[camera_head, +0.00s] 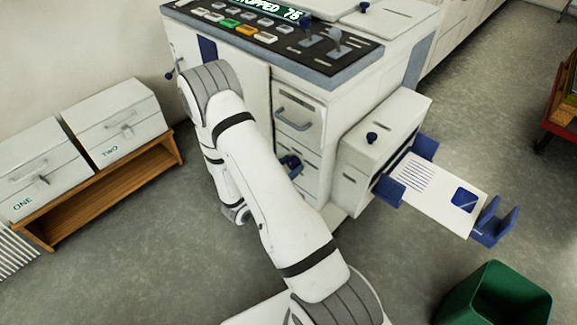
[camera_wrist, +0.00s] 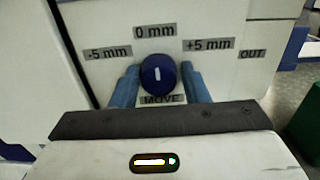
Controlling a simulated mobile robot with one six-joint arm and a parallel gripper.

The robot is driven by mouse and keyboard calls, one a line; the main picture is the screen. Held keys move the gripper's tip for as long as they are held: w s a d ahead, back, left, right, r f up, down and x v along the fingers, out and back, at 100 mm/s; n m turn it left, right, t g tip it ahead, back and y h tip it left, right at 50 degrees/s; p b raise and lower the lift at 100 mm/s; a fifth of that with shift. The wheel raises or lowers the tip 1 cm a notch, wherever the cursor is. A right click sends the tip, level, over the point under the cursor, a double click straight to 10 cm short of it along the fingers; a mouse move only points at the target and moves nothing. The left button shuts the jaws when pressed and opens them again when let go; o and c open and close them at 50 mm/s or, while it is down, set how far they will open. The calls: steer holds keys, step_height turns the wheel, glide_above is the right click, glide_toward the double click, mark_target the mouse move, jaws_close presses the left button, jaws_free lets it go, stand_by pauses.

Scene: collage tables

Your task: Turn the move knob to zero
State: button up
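The move knob (camera_wrist: 157,74) is round and dark blue, on a white panel above the MOVE label (camera_wrist: 162,99). Its short white mark stands about upright, toward the 0 mm label (camera_wrist: 154,31). The -5 mm label (camera_wrist: 108,53) is at upper left and the +5 mm label (camera_wrist: 208,44) at upper right. My gripper (camera_wrist: 160,85) has its blue fingers on either side of the knob, very close to it. I cannot tell whether both fingers touch it. In the head view my arm hides much of the panel area.
An OUT label (camera_wrist: 251,54) is right of the knob. The control console (camera_head: 290,45) is above. A sheet (camera_head: 437,195) lies across blue brackets at right. A green bin (camera_head: 497,297) stands at lower right. A wooden bench (camera_head: 120,190) with two white boxes is at left.

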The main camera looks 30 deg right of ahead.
steer(key=o, duration=0.3)
steer(key=shift+o, duration=0.2)
steer(key=v, duration=0.7)
steer(key=shift+a+p, duration=0.3)
steer(key=shift+a, duration=0.05)
steer(key=shift+s, duration=0.1)
